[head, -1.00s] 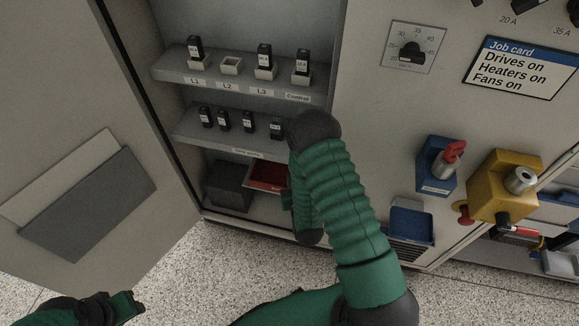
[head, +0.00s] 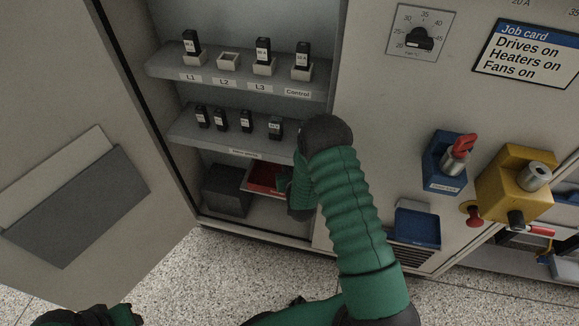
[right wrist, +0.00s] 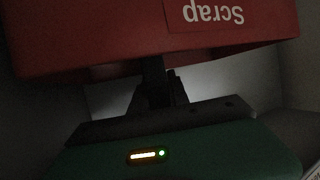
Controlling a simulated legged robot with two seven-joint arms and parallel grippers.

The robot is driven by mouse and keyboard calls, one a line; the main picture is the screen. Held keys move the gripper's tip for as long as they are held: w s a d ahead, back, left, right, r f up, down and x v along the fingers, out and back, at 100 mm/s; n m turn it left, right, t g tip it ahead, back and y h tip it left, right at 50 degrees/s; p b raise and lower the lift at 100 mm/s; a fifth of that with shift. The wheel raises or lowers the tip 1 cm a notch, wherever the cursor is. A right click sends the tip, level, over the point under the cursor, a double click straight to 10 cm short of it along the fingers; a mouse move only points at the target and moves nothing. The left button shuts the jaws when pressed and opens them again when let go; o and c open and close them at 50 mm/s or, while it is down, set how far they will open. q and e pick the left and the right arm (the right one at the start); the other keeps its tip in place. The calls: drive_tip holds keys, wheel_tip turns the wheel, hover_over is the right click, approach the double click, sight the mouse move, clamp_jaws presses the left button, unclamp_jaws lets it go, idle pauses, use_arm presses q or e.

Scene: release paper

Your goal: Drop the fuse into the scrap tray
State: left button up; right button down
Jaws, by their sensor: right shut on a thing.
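The scrap tray (head: 265,178) is red, on the bottom level of the open cabinet; its right part is hidden by my right arm. In the right wrist view, the tray's red wall (right wrist: 110,42) with the upside-down word "Scrap" fills the top. My right gripper (right wrist: 155,88) is shut on a narrow dark thing, likely the fuse (right wrist: 153,70), which overlaps the tray's lower edge. I cannot tell whether it touches the tray. In the head view the right gripper's fingers are hidden. My left gripper (head: 122,314) is at the bottom left, partly cut off, its fingers unclear.
A dark box (head: 227,190) stands left of the tray. The shelf above (head: 215,133) holds several black fuses. The top shelf (head: 165,67) has fuses in L1, L3 and Control; the L2 holder (head: 228,62) is empty. An open door (head: 60,120) is at left.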

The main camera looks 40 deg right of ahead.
drive_tip(key=shift+f+b, duration=0.45)
drive_tip(key=shift+f, duration=0.15)
drive_tip(key=c, duration=1.3)
unclamp_jaws()
drive_tip(key=shift+r, duration=0.1)
drive_tip(key=shift+o, duration=0.2)
drive_tip(key=shift+d, duration=0.1)
